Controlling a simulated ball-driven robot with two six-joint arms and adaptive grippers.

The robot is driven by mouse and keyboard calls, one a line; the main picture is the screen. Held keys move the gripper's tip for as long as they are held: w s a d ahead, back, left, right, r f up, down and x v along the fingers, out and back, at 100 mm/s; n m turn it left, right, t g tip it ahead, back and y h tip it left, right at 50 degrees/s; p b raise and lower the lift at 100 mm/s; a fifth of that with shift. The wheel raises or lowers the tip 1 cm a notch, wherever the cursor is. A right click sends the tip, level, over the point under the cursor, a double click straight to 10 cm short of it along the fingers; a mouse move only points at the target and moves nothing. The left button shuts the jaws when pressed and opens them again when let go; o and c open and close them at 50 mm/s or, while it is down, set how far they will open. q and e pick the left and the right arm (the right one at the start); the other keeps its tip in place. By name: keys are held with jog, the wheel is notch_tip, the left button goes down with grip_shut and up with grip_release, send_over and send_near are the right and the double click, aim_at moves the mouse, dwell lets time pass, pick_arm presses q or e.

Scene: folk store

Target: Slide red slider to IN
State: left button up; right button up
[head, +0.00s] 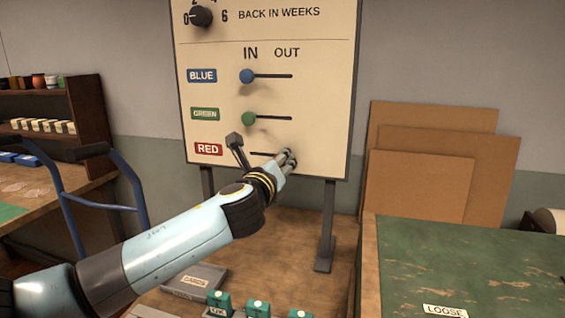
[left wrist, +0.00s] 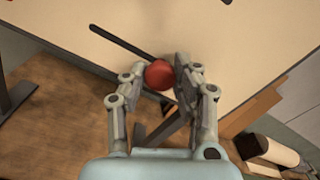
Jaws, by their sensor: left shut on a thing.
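The cream board (head: 330,100) carries IN and OUT headings and three slider rows. The RED label (head: 208,149) marks the lowest row, with its black slot (head: 262,154) running to the right. My left gripper (head: 288,158) is at the right, OUT end of this slot. In the left wrist view, my left gripper (left wrist: 161,82) is shut on the round red slider knob (left wrist: 158,74), and the slot (left wrist: 118,42) runs away to the upper left. The fingers hide the knob in the head view. My right gripper is not in view.
The blue knob (head: 247,76) and green knob (head: 249,118) sit above, at the IN ends of their slots. A dial (head: 201,16) is at the top. A green-topped table (head: 480,265) stands right, and small green blocks (head: 258,308) lie below my left arm.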

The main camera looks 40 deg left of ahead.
pick_arm(q)
jog(key=shift+s+a, duration=0.55)
jog(key=shift+a, duration=0.5)
jog(key=shift+s+a, duration=0.6)
jog(key=shift+a, duration=0.4)
jog(key=shift+s+a, duration=0.55)
jog(key=shift+a, duration=0.5)
jog(key=o, duration=1)
jog(key=shift+o, duration=0.2)
jog(key=shift+d, duration=0.1)
jog(key=p, duration=0.2)
send_near(255, 153)
jog(key=shift+v, duration=1.4)
